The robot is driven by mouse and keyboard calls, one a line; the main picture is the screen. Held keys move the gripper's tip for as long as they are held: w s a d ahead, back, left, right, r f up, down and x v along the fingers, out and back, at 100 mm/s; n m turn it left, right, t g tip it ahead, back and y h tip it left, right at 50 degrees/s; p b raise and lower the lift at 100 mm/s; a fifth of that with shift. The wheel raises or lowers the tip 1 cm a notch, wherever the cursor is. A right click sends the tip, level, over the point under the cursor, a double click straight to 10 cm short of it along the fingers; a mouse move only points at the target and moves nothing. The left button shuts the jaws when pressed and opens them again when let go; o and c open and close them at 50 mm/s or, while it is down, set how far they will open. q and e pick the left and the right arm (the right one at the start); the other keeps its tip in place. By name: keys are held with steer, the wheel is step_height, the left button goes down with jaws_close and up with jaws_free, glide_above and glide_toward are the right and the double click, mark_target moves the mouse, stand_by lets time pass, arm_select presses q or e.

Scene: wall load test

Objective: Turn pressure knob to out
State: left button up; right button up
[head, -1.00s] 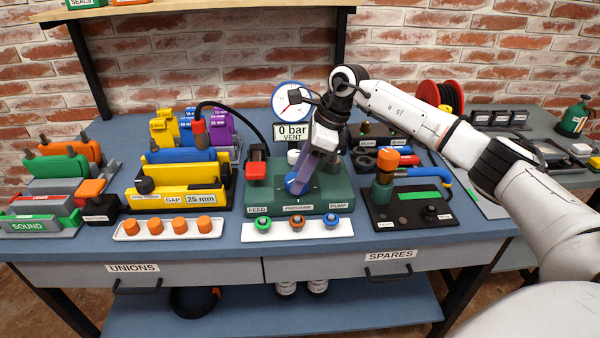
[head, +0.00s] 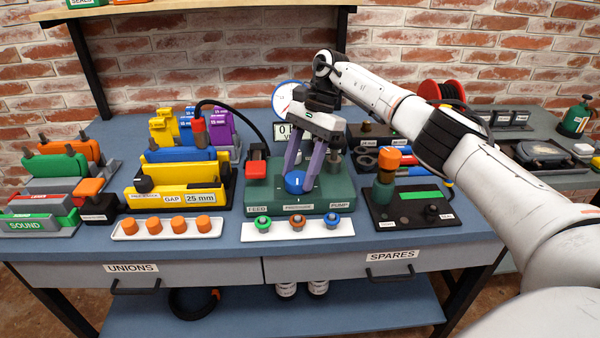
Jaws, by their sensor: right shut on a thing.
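The blue pressure knob (head: 294,184) sits on the green pump block (head: 339,193), above the PRESSURE label (head: 298,207). My right gripper (head: 299,186) comes down from above with its two purple fingers on either side of the knob, shut on it. A pale mark shows on the knob, but its exact setting is too small to read. The round gauge (head: 283,98) and the sign (head: 281,132) below it are partly hidden behind my gripper; a "0" still shows on the sign. My left gripper is not in view.
A red-topped part (head: 257,158) stands at the block's left, and a grey post (head: 334,160) is close right of my fingers. A white tray (head: 285,232) with three ringed plugs lies in front. An orange-capped fitting (head: 388,160) stands to the right.

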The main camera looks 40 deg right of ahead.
steer(key=shift+n, duration=0.5)
steer(key=o, duration=1.1)
steer(key=shift+c, duration=0.2)
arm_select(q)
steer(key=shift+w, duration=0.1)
arm_select(e)
steer(key=shift+r, duration=0.1)
